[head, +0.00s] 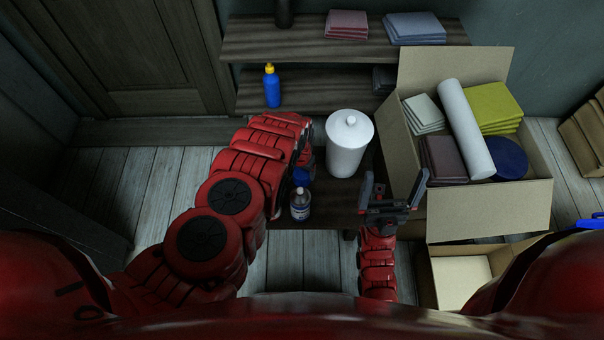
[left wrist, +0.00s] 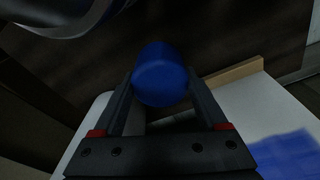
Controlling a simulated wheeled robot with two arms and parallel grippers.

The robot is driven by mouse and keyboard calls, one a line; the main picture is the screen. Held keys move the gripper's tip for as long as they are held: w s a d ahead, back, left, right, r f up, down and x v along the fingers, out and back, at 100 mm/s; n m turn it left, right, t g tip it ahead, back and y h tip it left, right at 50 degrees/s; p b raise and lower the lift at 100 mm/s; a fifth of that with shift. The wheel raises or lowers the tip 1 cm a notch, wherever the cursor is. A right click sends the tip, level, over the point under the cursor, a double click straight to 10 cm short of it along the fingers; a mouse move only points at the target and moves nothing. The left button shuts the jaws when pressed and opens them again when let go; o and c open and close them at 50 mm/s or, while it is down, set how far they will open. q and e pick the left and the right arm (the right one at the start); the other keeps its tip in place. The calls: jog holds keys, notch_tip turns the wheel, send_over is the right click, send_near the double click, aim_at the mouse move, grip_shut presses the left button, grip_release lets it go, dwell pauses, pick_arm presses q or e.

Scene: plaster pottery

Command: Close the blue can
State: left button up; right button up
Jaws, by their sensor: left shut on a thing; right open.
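My left gripper (left wrist: 161,84) is shut on a rounded blue piece (left wrist: 160,76), which shows between its fingers in the left wrist view. I cannot tell whether this is a lid or a whole can. In the head view my left arm hides the left gripper. A blue piece (head: 301,176) shows there beside the arm, just behind a small bottle (head: 300,206) with a blue label on the low table. I cannot tell which object is the can. My right gripper (head: 393,198) is open and empty at the table's right side.
A white lidded canister (head: 347,148) stands close to the left arm, on the low table (head: 335,195). An open cardboard box (head: 489,213) full of goods is at right. A blue bottle with a yellow top (head: 272,87) stands by the shelf (head: 310,98) behind.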

aim_at(302, 171)
pick_arm(q)
notch_tip(302, 171, up, 6)
jog(key=shift+r+p, duration=0.2)
jog(key=shift+p, duration=0.5)
